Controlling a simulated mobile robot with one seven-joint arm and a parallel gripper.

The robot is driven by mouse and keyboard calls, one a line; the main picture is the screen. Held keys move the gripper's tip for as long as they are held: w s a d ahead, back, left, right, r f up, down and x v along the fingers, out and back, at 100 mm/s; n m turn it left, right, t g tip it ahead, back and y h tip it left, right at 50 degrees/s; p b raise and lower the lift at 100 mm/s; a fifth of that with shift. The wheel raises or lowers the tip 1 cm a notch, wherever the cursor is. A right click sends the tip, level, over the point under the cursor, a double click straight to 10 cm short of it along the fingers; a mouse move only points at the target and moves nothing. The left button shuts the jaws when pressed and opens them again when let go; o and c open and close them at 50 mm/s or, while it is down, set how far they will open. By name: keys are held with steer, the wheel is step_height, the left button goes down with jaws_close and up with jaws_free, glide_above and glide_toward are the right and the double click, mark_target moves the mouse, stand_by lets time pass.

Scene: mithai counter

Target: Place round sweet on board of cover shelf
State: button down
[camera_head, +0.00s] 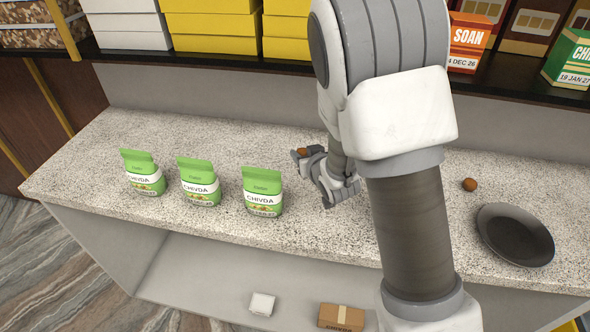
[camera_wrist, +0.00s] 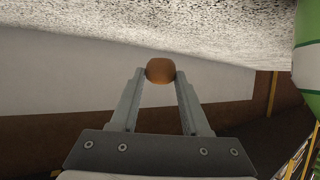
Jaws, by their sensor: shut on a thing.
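A round brown sweet (camera_wrist: 160,70) is held between the two fingertips of my gripper (camera_wrist: 160,76) in the wrist view. In the head view the held sweet (camera_head: 303,152) shows at the end of my gripper (camera_head: 312,153), over the speckled counter (camera_head: 225,145), to the right of the chivda bags. Whether the sweet touches the counter cannot be told. A second round brown sweet (camera_head: 469,184) lies on the counter at the right. The cover shelf's board cannot be made out for certain.
Several green chivda bags (camera_head: 262,191) stand on the counter at left. A dark plate (camera_head: 515,235) lies at right. A dark shelf (camera_head: 240,62) behind holds yellow boxes (camera_head: 290,25) and sweet boxes (camera_head: 468,40). A lower shelf (camera_head: 215,285) holds a white box (camera_head: 262,303) and a brown box (camera_head: 341,316).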

mark_target(295, 178)
steer(key=shift+a+f, duration=0.8)
steer(key=shift+a, duration=0.35)
steer(key=shift+f, duration=1.9)
steer(key=shift+f, duration=0.15)
steer(key=shift+c, duration=1.9)
jaws_free()
